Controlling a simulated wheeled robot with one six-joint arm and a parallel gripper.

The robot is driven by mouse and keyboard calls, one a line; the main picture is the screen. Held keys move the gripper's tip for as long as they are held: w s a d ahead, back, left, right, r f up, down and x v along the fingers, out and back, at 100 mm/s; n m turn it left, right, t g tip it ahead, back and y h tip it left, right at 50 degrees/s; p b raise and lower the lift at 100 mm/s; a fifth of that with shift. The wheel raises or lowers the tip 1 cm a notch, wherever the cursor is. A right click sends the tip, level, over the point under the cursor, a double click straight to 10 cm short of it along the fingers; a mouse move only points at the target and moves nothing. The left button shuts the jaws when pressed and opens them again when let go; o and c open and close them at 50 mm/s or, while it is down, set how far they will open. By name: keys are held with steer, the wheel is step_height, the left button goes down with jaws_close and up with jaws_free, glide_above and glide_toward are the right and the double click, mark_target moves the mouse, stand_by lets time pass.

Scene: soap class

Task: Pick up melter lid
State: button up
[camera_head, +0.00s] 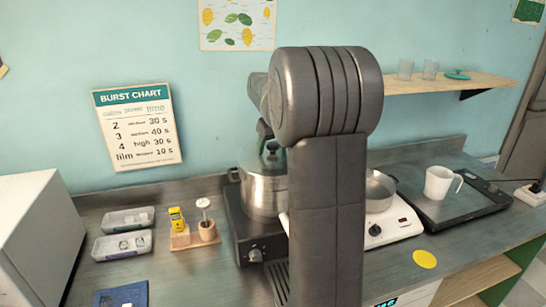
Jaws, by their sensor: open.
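The melter pot (262,192) is a steel pot standing on a dark heating base left of my arm. The melter lid (271,158) seems to be the greenish cover on top of it, and its right part is hidden behind my arm. My gripper (265,130) shows only in part, as a dark piece just above the lid at the left edge of my arm. It is open. My arm hides most of it, so I cannot tell whether it touches the lid.
A white scale with a steel bowl (379,190) stands right of my arm. Clear boxes (122,245) and small holders (207,230) sit at left. A shelf (440,84) holds glasses and a teal lid.

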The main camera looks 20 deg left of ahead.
steer(key=c, duration=1.2)
